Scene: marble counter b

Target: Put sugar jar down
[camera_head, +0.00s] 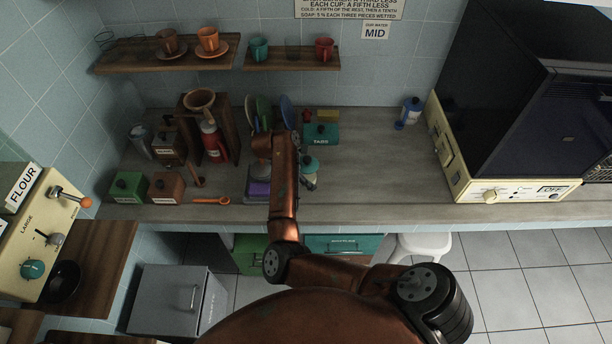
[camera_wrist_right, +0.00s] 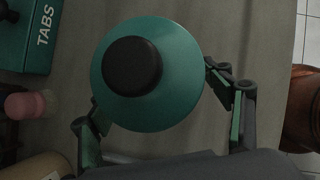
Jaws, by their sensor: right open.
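A jar with a round teal lid and a dark knob (camera_wrist_right: 150,95) fills the middle of the right wrist view. I take it as the sugar jar; no label shows on it. In the head view its teal lid (camera_head: 310,163) shows just right of my copper arm, on the grey counter. My right gripper (camera_wrist_right: 160,104) is open, with one finger on each side of the lid's lower edge. I cannot tell whether the fingers touch the jar. In the head view the gripper is mostly hidden by my arm. My left gripper is not in view.
A blue bottle (camera_head: 409,112) and a cream machine (camera_head: 450,150) are right. The counter (camera_head: 375,165) between is clear.

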